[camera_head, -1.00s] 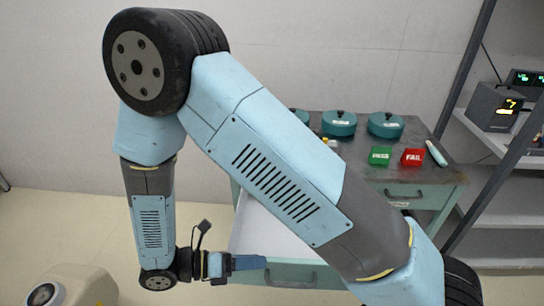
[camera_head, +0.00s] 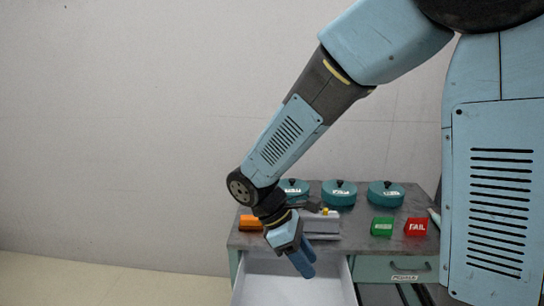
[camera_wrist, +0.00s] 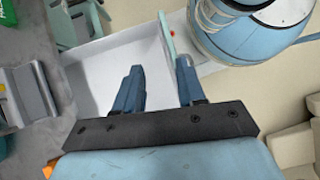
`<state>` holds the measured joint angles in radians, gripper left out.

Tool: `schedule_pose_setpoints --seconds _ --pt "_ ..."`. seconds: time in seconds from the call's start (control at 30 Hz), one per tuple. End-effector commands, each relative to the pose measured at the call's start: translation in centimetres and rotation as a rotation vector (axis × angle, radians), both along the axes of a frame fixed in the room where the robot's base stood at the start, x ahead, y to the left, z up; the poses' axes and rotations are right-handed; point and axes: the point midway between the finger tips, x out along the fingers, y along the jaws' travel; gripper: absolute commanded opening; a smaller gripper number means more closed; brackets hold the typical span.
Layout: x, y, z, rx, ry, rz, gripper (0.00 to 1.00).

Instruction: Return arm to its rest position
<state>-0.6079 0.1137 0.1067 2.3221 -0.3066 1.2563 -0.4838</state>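My arm is pale blue and grey. In the head view it comes in from the upper right and slants down to the left over the cart. My gripper (camera_head: 303,264) points down and slightly right, in front of the cart's front edge and over the open white drawer (camera_head: 262,290) as pictured. In the wrist view my gripper (camera_wrist: 160,82) has its two blue fingers apart with nothing between them. The white drawer (camera_wrist: 98,66) shows behind the fingers there.
The grey-topped cart (camera_head: 345,235) carries several teal lidded pots (camera_head: 340,194), a green block (camera_head: 382,227), a red FAIL block (camera_head: 416,227), an orange item (camera_head: 250,223) and a grey metal holder (camera_head: 322,226). Wall and floor at the left are clear.

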Motion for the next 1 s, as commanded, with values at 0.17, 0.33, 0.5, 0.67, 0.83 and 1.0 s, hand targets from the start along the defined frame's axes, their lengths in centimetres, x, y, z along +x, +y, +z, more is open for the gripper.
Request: schedule_pose_setpoints --seconds 0.17,0.33,0.5,0.67,0.83,1.0 --pt "0.3 -2.9 2.9 0.106 -0.139 -0.194 0.39" --pt "0.3 -5.4 5.4 0.199 -0.270 -0.374 0.39" --pt "-0.1 -7.8 7.8 0.291 -0.402 -0.555 0.39" --pt "-0.7 -10.1 10.0 0.376 -0.528 -0.724 0.39" --pt "-1.8 -12.3 12.2 0.465 -0.664 -0.900 0.39" --pt "-3.0 -14.3 14.2 0.556 -0.801 -1.066 0.39"
